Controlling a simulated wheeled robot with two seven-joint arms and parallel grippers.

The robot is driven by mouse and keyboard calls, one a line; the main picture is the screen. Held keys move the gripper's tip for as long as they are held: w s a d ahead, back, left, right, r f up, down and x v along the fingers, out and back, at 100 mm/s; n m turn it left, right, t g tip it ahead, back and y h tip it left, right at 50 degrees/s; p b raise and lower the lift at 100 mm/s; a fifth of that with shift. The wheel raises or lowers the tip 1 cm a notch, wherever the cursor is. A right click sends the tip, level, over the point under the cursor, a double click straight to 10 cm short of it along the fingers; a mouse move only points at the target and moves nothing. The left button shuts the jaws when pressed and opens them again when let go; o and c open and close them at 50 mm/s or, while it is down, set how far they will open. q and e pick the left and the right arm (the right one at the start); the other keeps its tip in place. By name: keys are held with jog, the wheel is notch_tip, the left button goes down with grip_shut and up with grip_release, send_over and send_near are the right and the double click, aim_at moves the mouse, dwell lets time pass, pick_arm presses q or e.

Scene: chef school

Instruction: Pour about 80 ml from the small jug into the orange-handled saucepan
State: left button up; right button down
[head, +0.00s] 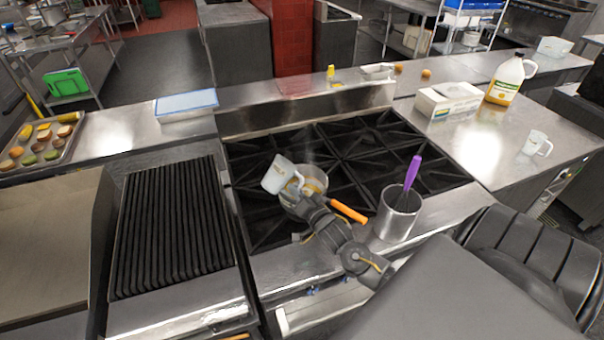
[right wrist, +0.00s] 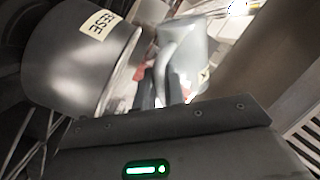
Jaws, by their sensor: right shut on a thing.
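The small jug (head: 277,174), whitish and translucent with a handle on its right, is held tilted above the left side of the stove. My right gripper (head: 297,190) is shut on it, at the handle side. The orange-handled saucepan (head: 318,180) sits on the burner grate just right of the jug, partly hidden by my gripper; something yellowish shows inside it. Its orange handle (head: 348,211) points to the lower right. In the right wrist view the jug (right wrist: 184,55) is beside a labelled metal pan (right wrist: 75,60), which looks like the saucepan. Any stream is not clear. My left gripper is out of view.
A metal pot (head: 397,217) with a purple-handled whisk (head: 411,172) stands right of the saucepan on the stove's front edge. A second clear jug (head: 537,143), a yellow-labelled bottle (head: 508,80) and a white box (head: 448,101) stand on the right counter. A ribbed grill (head: 172,232) lies left.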

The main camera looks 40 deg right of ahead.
dwell(0.5)
jog(key=shift+f+n, duration=0.2)
jog(key=shift+n, duration=0.7)
jog(key=shift+a+r+n, duration=0.25)
jog(key=shift+r+n, duration=0.1)
jog(key=shift+n, duration=0.05)
jog(key=shift+w+a+n, duration=0.1)
jog(key=shift+a+n, duration=0.15)
jog(key=shift+n, duration=0.25)
jog(key=shift+a+n, duration=0.25)
jog(key=shift+n, duration=0.25)
jog(key=shift+w+a+f+n, duration=0.1)
jog(key=shift+a+f+n, duration=0.4)
jog(key=shift+n, duration=0.55)
jog(key=shift+w+a+f+n, duration=0.1)
jog(key=shift+a+f+n, duration=0.3)
jog(key=shift+n, duration=0.65)
